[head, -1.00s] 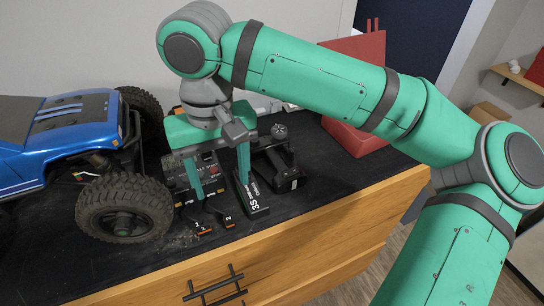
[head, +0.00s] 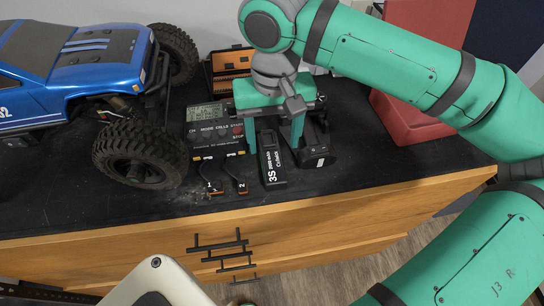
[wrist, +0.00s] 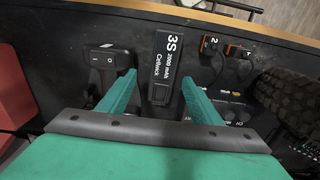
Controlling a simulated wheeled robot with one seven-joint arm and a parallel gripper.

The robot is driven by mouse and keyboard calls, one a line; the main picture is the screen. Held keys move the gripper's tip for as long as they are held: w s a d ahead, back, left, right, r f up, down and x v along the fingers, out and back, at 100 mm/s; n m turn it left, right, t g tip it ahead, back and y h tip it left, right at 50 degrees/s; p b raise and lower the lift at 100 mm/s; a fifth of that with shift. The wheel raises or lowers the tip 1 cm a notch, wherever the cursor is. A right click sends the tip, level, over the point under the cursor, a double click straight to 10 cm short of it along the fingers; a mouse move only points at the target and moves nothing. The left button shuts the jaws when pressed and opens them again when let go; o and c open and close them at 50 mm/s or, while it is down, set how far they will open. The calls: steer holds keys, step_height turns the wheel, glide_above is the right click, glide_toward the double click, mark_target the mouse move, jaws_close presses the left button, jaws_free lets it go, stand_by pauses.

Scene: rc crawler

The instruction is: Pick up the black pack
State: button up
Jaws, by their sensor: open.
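The black pack (head: 272,166) lies on the black worktop with white lettering "3S 2000 mAh Cellwick". In the wrist view the pack (wrist: 166,62) lies between and just beyond the fingertips. My gripper (head: 275,146) is open above the pack's rear part, one finger to each side of it. In the wrist view my gripper (wrist: 162,82) shows both green fingers apart with nothing gripped. Part of the pack's rear end is hidden by my gripper in the head view.
A charger (head: 212,128) with two numbered leads (head: 226,186) is left of the pack. A black device with a switch (wrist: 108,58) is close on its other side. A blue crawler (head: 75,75) stands left, a red box (head: 410,118) right. The front worktop strip is clear.

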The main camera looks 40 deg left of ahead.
mark_target(271, 156)
steer(key=shift+s+f, duration=0.2)
steer(key=shift+f, duration=0.85)
steer(key=shift+s+f, duration=0.15)
steer(key=shift+f, duration=0.9)
steer(key=c, duration=1.4)
steer(key=shift+r, duration=0.15)
